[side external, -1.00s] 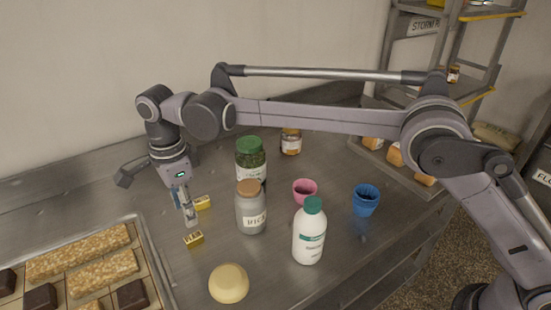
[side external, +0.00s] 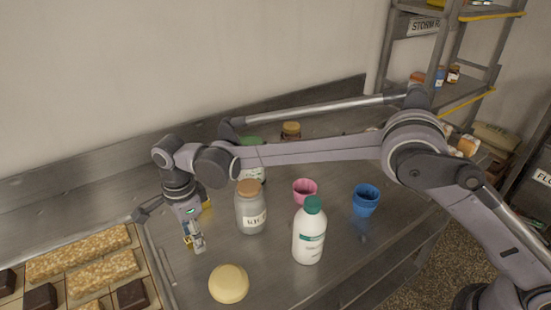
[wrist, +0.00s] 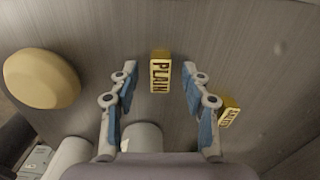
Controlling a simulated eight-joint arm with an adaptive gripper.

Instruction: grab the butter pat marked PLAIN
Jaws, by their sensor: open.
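The butter pat marked PLAIN (wrist: 160,75) is a small gold block. In the wrist view it lies on the steel counter between my gripper's two fingertips (wrist: 160,68), with a gap on each side. My gripper is open and empty, pointing down over it. In the side view my gripper (side external: 196,243) largely hides that pat. A second gold pat (wrist: 229,112) lies just outside the right finger in the wrist view; its marking is partly hidden and too small to read. In the side view this second pat (side external: 206,203) shows behind my gripper.
A round yellow thing (side external: 229,284) lies in front. A cork-topped jar (side external: 250,212) stands close right of my gripper, with a white bottle (side external: 309,238), pink cup (side external: 305,190) and blue cup (side external: 366,200) beyond. A baking tray (side external: 160,272) is at left.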

